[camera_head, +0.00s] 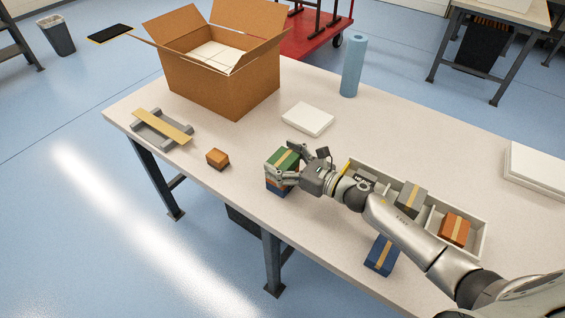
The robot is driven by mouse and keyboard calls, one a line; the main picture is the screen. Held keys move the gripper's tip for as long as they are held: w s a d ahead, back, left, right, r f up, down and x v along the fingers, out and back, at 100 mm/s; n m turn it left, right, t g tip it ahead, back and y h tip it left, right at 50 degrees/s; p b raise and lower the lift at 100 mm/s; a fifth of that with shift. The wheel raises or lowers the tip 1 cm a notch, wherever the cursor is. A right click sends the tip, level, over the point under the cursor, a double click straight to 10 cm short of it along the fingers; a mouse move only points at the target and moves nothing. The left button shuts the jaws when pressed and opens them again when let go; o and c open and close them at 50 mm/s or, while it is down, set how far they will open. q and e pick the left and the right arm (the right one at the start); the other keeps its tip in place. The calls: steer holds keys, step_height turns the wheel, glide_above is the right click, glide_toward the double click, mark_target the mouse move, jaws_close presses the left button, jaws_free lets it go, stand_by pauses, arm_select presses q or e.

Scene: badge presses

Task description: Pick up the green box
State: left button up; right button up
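The green box (281,158) with a tan strip is near the front edge of the white table, left of the grey tray. It seems to sit on top of a blue box (279,189), which is partly hidden. My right gripper (284,164) reaches in from the right, with one finger at the far side of the green box and another at its near side. The fingers are spread around the box; I cannot tell whether they press on it. My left gripper is not in view.
A compartment tray (479,241) holds a grey box (411,197) and an orange box (454,229) under my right arm. Another blue box (382,255) lies at the front edge. A small orange box (217,158), a cardboard carton (196,85) and a blue roll (352,66) stand around.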

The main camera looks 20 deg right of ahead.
steer(key=c, duration=0.6)
steer(key=shift+o, duration=0.2)
steer(key=shift+r, duration=0.1)
steer(key=shift+r, duration=0.5)
steer(key=s+d+r+b, duration=0.1)
steer(key=s+d+r, duration=0.1)
steer(key=s+r, duration=0.9)
steer(key=s, duration=0.2)
steer(key=shift+s+r+b, duration=0.4)
